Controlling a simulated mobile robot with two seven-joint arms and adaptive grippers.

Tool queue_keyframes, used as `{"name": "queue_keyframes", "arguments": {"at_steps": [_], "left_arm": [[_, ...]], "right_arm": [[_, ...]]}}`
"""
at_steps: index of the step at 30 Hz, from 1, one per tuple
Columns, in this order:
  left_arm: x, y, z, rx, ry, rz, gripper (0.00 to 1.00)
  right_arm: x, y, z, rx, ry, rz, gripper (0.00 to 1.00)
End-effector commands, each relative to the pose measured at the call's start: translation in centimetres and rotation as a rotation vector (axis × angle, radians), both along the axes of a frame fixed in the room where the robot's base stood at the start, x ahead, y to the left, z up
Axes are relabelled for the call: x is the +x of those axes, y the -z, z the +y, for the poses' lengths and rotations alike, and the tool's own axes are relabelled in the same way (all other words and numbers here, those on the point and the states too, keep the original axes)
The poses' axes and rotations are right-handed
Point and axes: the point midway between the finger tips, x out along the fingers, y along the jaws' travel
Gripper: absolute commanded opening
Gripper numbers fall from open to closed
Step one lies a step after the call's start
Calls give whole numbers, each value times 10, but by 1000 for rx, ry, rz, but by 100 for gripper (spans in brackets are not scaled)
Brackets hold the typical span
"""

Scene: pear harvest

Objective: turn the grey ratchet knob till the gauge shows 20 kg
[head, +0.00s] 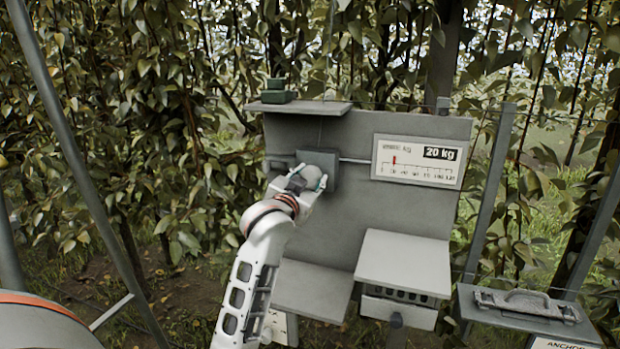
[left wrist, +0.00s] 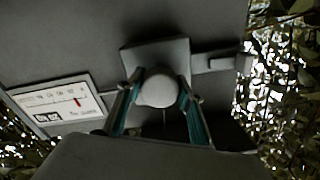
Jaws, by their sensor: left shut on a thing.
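The grey ratchet knob (head: 312,175) is a round cap on a dark grey block (head: 327,160) on the upright grey board. It also shows in the left wrist view as a pale disc (left wrist: 159,90) in front of its block. My left gripper (head: 306,181) is shut on the knob, with one teal-sided finger on each side of it. The white gauge (head: 418,162) right of the knob bears a black "20 kg" label. Its red pointer stands near the low end of the scale; the exact reading is too small to tell. My right gripper is not in view.
A small shelf (head: 298,107) with a green stacked object (head: 277,92) is above the knob. Wires, posts and leafy branches surround the board.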

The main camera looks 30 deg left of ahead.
Motion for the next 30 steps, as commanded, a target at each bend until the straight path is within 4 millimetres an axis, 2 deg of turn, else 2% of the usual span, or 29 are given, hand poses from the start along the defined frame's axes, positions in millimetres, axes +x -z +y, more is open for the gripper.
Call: {"name": "queue_keyframes", "arguments": {"at_steps": [1, 2, 3, 13, 17, 20, 30], "left_arm": [[0, 0, 0, 0, 0, -1, 15], [0, 0, 0, 0, 0, -1, 44], [0, 0, 0, 1, 0, -1, 54], [0, 0, 0, 1, 0, -1, 54], [-7, 0, -2, 1, 0, -1, 54], [-21, 0, -6, 1, 0, -1, 54], [-87, 1, -24, 1, 1, 0, 54]], "right_arm": [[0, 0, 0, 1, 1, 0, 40], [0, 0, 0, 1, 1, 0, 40], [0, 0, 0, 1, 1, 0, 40], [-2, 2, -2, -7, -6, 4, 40], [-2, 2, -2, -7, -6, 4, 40], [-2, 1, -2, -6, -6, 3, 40], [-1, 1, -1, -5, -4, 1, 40]]}}
